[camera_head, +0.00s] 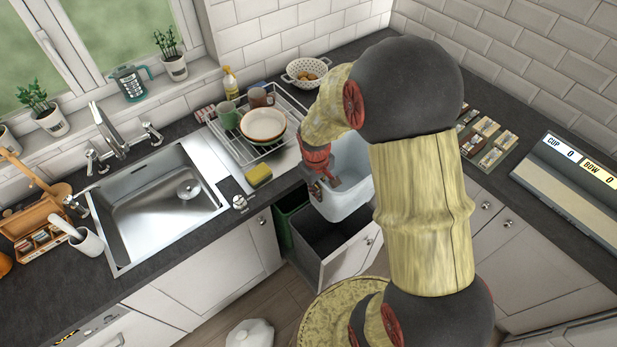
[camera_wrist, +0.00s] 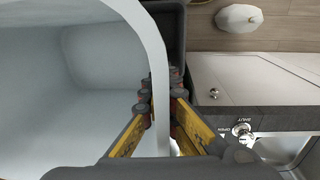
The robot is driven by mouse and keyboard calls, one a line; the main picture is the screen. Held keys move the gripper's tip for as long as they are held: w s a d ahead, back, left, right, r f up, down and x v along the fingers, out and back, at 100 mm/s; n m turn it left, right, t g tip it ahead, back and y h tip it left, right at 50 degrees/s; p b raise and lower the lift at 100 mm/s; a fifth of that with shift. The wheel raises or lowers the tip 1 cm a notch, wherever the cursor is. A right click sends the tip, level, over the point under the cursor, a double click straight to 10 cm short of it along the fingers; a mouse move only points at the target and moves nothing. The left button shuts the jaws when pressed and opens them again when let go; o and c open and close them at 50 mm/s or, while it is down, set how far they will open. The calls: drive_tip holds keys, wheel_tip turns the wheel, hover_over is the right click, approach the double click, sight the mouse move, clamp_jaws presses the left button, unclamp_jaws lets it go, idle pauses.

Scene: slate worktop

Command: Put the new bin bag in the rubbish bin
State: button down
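A pale, open-topped, tub-shaped thing, seemingly the new bin bag (camera_head: 351,160), is up at the worktop corner, above the pulled-out bin drawer. Its hollow inside fills the left of the wrist view (camera_wrist: 70,90). My gripper (camera_head: 318,192) is at its left rim in the head view. In the wrist view my gripper's fingers (camera_wrist: 161,98) lie on both sides of that rim and appear closed on it. The rubbish bin (camera_head: 325,232), dark and open-topped, sits in the drawer below. My arm hides the right side of the bag.
The bin drawer (camera_head: 341,262) stands open, with a green bin (camera_head: 284,222) at its left. A white tied bag (camera_head: 250,334) lies on the floor. A dish rack (camera_head: 262,150), yellow sponge (camera_head: 258,175) and colander (camera_head: 304,75) are on the worktop near my gripper.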

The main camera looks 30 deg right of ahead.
drive_tip(key=shift+w+f, duration=0.25)
drive_tip(key=shift+f, duration=0.05)
wheel_tip(320, 180, down, 39)
drive_tip(key=b, duration=2.7)
drive_tip(key=shift+f, duration=0.15)
drive_tip(key=c, duration=2.5)
unclamp_jaws()
drive_tip(key=o, duration=0.4)
drive_tip(key=shift+o, duration=0.7)
wheel_tip(320, 180, up, 12)
drive_tip(key=a, duration=0.1)
drive_tip(key=shift+s, duration=0.15)
